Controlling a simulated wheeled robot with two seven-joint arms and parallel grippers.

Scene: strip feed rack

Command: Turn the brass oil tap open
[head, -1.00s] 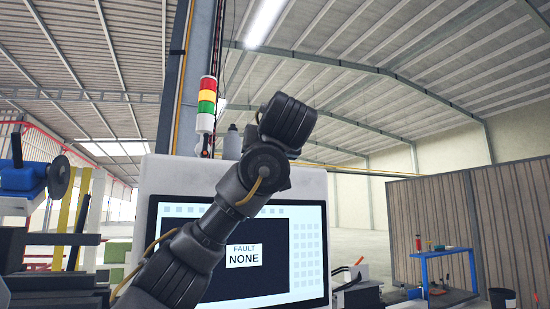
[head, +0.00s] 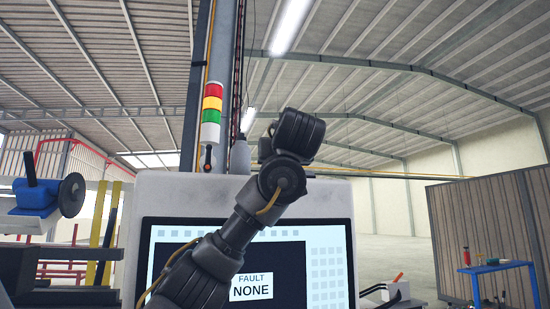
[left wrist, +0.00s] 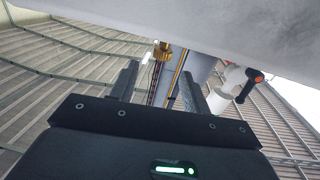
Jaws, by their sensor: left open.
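The brass tap (left wrist: 162,51) shows in the left wrist view as a small golden fitting by the edge of the white cabinet. It lies beyond my left gripper (left wrist: 157,80), roughly in line with the gap between the fingers. The fingers are apart with nothing between them, and I see no contact with the tap. In the head view my left arm rises in front of the cabinet screen; its fingers are hidden, and I cannot make out the tap there. A grey bottle (head: 240,157) stands on the cabinet top, partly behind my wrist. My right gripper is not in view.
The white cabinet (head: 165,195) has a screen (head: 192,229) reading "FAULT NONE". A blue table (head: 497,268) stands far right.

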